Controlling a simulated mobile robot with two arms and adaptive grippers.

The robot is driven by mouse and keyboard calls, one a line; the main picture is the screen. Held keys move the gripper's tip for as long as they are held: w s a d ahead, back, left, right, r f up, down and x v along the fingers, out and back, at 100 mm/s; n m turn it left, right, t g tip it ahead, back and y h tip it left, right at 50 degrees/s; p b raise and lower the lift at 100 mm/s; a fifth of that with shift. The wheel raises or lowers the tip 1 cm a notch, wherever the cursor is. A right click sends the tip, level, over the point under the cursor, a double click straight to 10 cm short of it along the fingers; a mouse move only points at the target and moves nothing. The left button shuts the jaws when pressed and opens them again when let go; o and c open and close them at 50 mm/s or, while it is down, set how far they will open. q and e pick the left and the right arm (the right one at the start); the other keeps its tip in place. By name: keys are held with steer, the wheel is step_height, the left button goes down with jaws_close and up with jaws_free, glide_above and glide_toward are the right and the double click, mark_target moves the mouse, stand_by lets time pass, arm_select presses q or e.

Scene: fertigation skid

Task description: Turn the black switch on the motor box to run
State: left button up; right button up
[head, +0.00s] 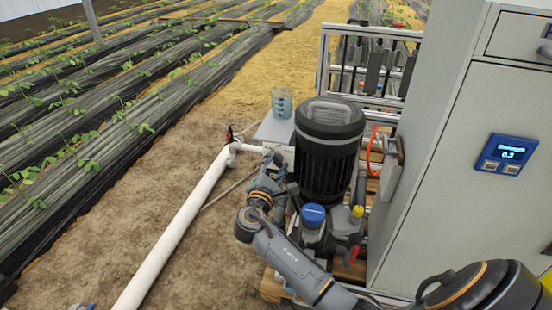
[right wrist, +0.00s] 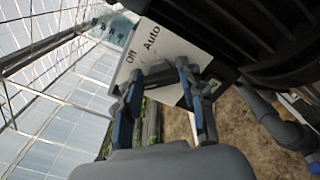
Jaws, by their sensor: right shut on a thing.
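The black ribbed motor (head: 325,150) stands in the middle of the head view. The light grey motor box (head: 272,131) is on its left side. In the right wrist view the box's pale face (right wrist: 150,45) shows the words Off and Auto; the rest of the face is covered by my fingers. My right gripper (head: 274,158) is at the box's front, low beside the motor. In the right wrist view its two fingers (right wrist: 160,85) are closed on the switch at the face. The switch is mostly hidden between the fingertips, so its pointing direction cannot be told. My left gripper is not in view.
A clear cup with blue contents (head: 282,102) stands on the box. A white pipe (head: 190,215) runs along the ground at left. A blue-capped fitting (head: 313,215) sits before the motor. A grey cabinet (head: 455,170) with a blue display (head: 507,154) blocks the right side.

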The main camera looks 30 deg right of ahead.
steer(key=o, duration=1.2)
steer(key=shift+c, duration=0.2)
steer(key=v, duration=1.2)
steer(key=shift+s, duration=0.1)
